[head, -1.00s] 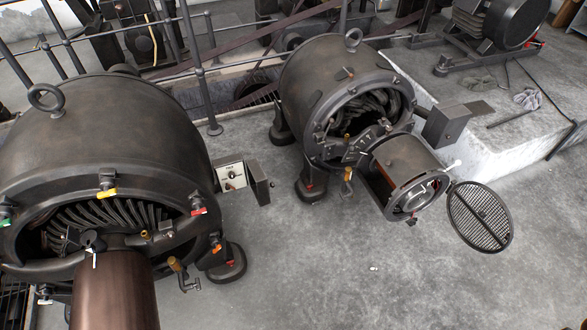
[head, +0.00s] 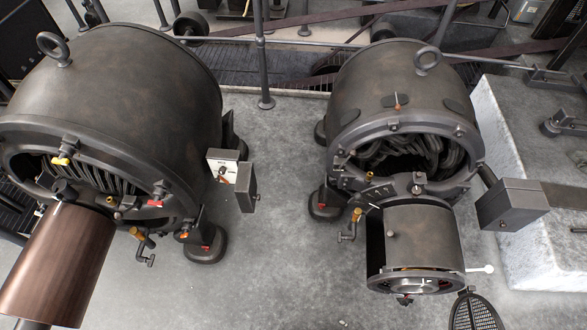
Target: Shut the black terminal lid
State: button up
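A small terminal box (head: 222,168) with a pale face and a dark knob sits on the right side of the left dynamo (head: 115,85). A dark lid (head: 246,188) stands out from its right edge, so the pale face is uncovered. A second, dark grey box (head: 507,204) is on the right side of the right dynamo (head: 395,85). A flat dark piece (head: 565,195) reaches right from it; I cannot tell whether it is a lid. My gripper is not in view.
Bare concrete floor (head: 280,220) lies between the dynamos. A brown cylinder (head: 55,262) juts from the left dynamo, and a dark one (head: 423,236) from the right. A mesh cover (head: 474,312) hangs open at the bottom. A pale raised block (head: 520,130) stands right.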

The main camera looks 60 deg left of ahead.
aim_at(245, 191)
jog(key=u, duration=0.1)
jog(key=i, duration=0.2)
jog(key=u, duration=3.35)
jog(key=k, duration=1)
jog(key=z, duration=0.4)
jog(key=i, duration=1.4)
jog(key=u, duration=0.85)
